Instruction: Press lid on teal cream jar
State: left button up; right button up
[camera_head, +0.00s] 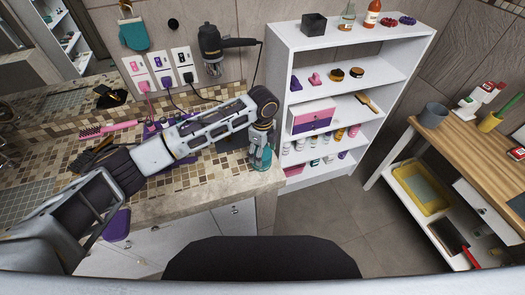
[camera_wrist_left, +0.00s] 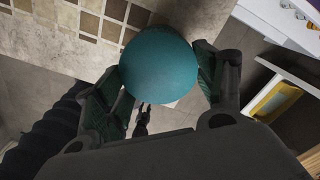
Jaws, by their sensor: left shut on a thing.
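A round, smooth teal lid (camera_wrist_left: 160,65) fills the gap between the fingers of my left gripper (camera_wrist_left: 164,88) in the left wrist view. The fingers, with dark green pads, press on its two sides. Whether the jar body is under the lid is hidden from this angle. In the head view my left gripper (camera_head: 261,158) points down at the right front corner of the stone counter (camera_head: 165,208), with teal showing at its fingertips.
A white shelf unit (camera_head: 350,38) with bottles, boxes and small jars stands right of the counter. A pink brush (camera_head: 105,129) lies on the counter's left part. A wooden table (camera_head: 455,135) stands far right. The floor (camera_head: 320,205) between is clear.

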pick_arm(q)
jog(key=o, duration=0.9)
jog(key=shift+c, duration=0.2)
jog(key=shift+o, duration=0.6)
jog(key=shift+r, duration=0.15)
jog(key=shift+r+p, duration=1.15)
jog(key=shift+p, duration=0.25)
jog(key=shift+r+p, duration=0.9)
jog(key=shift+r, duration=1.3)
